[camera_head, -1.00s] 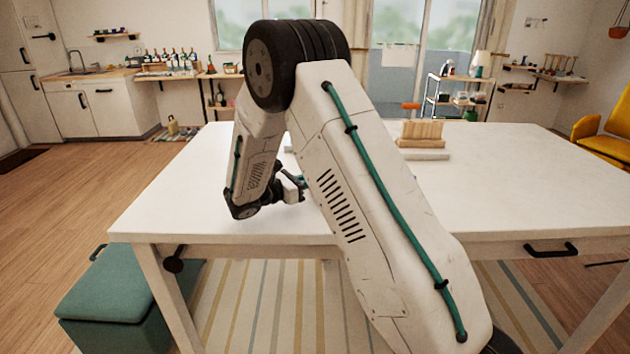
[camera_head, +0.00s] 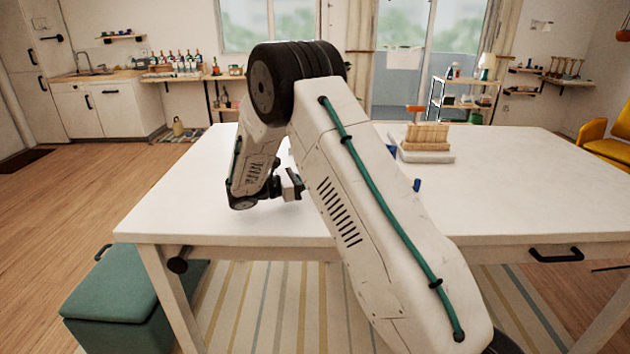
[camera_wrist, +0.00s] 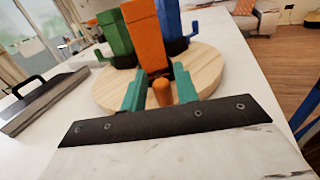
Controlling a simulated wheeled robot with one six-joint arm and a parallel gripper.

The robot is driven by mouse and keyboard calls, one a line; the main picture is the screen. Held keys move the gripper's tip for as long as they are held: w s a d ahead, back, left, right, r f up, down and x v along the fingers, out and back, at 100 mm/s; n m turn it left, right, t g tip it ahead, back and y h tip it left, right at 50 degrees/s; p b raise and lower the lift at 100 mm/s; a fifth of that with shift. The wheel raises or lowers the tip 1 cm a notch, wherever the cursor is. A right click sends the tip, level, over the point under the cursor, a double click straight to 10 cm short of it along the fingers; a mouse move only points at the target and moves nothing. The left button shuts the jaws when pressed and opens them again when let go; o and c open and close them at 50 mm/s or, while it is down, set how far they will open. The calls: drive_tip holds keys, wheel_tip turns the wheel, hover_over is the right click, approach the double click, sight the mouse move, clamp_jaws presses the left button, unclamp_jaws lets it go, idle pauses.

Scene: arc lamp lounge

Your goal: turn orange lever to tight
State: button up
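In the wrist view, an orange upright piece (camera_wrist: 147,35) stands on a round wooden base (camera_wrist: 205,72), between a green piece (camera_wrist: 114,36) and a blue piece (camera_wrist: 171,28). A rounded orange lever end (camera_wrist: 162,93) points toward me from the orange piece. My gripper (camera_wrist: 159,84) is open, with one teal finger on each side of this lever end. I cannot tell whether either finger touches it. In the head view, my gripper (camera_head: 291,185) is low over the white table, and my arm hides most of the colored pieces. A small blue part (camera_head: 417,185) shows beside my arm.
The white table (camera_head: 500,190) is mostly clear on the right. A wooden rack (camera_head: 427,137) stands on it toward the back. A grey slab with a black handle (camera_wrist: 45,95) lies at left in the wrist view. A green stool (camera_head: 125,295) stands at the table's front left.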

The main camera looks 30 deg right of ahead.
drive_tip(key=v, duration=0.7)
drive_tip(key=shift+w+a, duration=0.1)
drive_tip(key=shift+a, duration=0.3)
idle(0.3)
drive_tip(key=s+r+m+y, duration=0.4)
drive_tip(key=s+r, duration=0.2)
drive_tip(key=s, duration=0.4)
drive_tip(key=s+r+m+y, duration=0.45)
drive_tip(key=s+r, duration=0.25)
drive_tip(key=s, duration=0.3)
drive_tip(key=s+a+m+t+y, duration=0.2)
drive_tip(key=s+a+m+y, duration=0.1)
drive_tip(key=s, duration=0.7)
drive_tip(key=s+a+f+m+t+y, duration=0.1)
drive_tip(key=s+a+m+t+y, duration=0.2)
drive_tip(key=s+a+y, duration=0.3)
drive_tip(key=shift+s+a+m+t, duration=0.35)
drive_tip(key=shift+s+a, duration=0.25)
drive_tip(key=shift+s, duration=1.3)
